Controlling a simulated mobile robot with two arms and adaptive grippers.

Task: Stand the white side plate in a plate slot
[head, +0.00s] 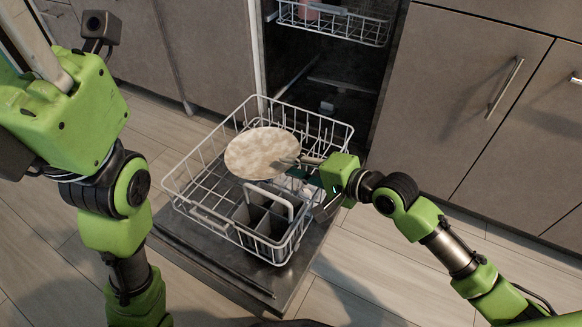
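The white side plate (258,152) is round, off-white and mottled, with its broad face toward me. It shows above the lower dishwasher rack (193,211); whether its lower edge touches the wires is hidden. My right gripper (297,161) is at the plate's right edge, with its fingers over the rim and apparently shut on it. The plate slots are partly hidden behind the plate. My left gripper (48,58) is at the upper left, high and away from the rack, and its fingertips are not clearly visible.
The rack stands on the open dishwasher door (243,283). A grey cutlery basket (262,214) with a white handle is at its front. The upper rack (340,24) holds a pink item (309,10). Cabinets (485,95) flank the machine. The floor at front right is clear.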

